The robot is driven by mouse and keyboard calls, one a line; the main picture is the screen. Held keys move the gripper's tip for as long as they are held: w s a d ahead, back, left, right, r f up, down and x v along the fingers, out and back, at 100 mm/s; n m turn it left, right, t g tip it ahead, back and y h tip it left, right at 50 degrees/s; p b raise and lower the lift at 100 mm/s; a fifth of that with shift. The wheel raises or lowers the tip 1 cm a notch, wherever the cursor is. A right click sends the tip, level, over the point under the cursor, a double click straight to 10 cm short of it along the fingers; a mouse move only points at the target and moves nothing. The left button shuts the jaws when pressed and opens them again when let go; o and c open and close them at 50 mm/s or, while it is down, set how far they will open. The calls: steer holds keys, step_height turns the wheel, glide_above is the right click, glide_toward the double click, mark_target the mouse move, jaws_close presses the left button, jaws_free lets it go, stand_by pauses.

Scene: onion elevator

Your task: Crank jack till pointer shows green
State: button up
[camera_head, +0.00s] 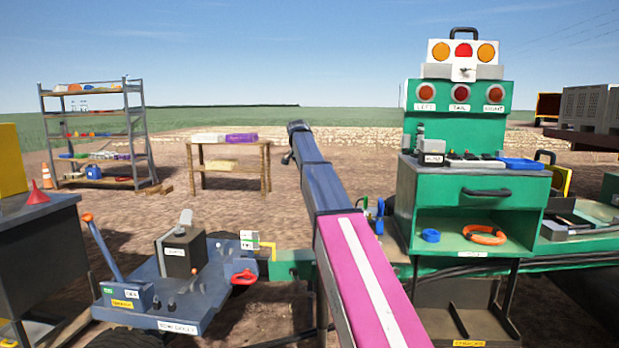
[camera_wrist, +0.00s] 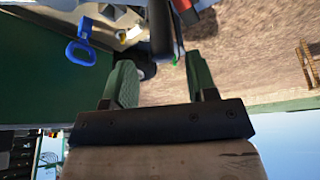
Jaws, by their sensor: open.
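I cannot make out the jack, its crank or its pointer for certain. In the head view a small white plate with green and yellow marks (camera_head: 249,241) stands at the right end of the blue deck (camera_head: 215,305). A red handle (camera_head: 243,277) sits just below it; I cannot tell if either belongs to the jack. In the wrist view my gripper (camera_wrist: 160,85) is open, its two green fingers apart with nothing seen held between them. A dark cylindrical part (camera_wrist: 161,30) and a blue loop (camera_wrist: 82,48) lie beyond the fingers.
A green cabinet (camera_head: 475,195) with lamps stands at right, an orange ring (camera_head: 485,235) on its shelf. A long pink-striped beam (camera_head: 345,250) crosses the middle. The deck carries a black box (camera_head: 180,255) and a lever (camera_head: 103,248). Bare ground lies behind.

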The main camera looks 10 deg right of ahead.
steer(key=v, duration=0.5)
stand_by(0.9)
